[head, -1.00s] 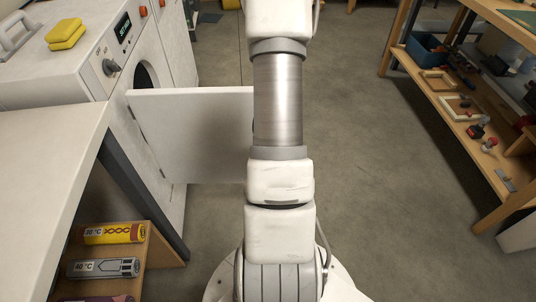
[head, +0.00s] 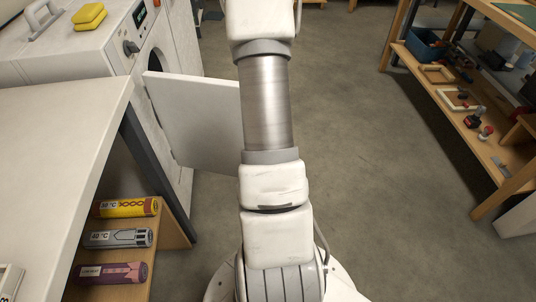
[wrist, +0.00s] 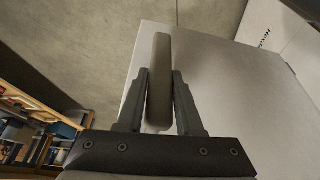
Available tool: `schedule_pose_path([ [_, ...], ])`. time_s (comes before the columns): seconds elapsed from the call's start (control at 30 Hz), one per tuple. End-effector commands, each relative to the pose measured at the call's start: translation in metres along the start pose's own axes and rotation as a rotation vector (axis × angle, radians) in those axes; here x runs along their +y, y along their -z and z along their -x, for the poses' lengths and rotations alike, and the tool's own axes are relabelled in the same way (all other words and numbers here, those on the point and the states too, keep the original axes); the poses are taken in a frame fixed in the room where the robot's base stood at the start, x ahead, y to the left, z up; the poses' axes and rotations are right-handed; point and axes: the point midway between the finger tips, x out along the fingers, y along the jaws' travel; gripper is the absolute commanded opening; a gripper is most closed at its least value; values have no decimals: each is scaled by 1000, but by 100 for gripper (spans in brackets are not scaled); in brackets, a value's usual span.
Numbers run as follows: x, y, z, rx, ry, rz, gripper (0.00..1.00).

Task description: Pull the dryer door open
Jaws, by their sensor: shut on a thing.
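The dryer (head: 105,55) is a white machine at the upper left of the head view, with a dark round opening in its front. Its white door (head: 205,120) stands swung out from the front, and my arm hides its free edge. In the wrist view the door (wrist: 240,90) is a pale panel behind the fingers. My gripper (wrist: 160,85) is shut on the grey-brown door handle (wrist: 159,70), with one dark finger on each side of the bar. The gripper and handle are hidden in the head view.
A white counter (head: 60,130) stands at the left, with several rolled containers (head: 118,238) on the shelf below. A yellow sponge (head: 90,15) lies on the dryer. A wooden shelf unit (head: 455,105) stands at the right. The floor (head: 360,150) between is clear.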

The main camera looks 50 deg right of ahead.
Motion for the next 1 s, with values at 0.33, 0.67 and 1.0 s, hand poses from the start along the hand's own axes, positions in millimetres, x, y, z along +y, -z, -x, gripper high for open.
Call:
schedule_pose_path([
  [0.33,-1,0,0,-1,0,6,0],
  [0.67,-1,-1,0,-2,0,6,0],
  [1.0,-1,0,0,-1,0,3,62],
])
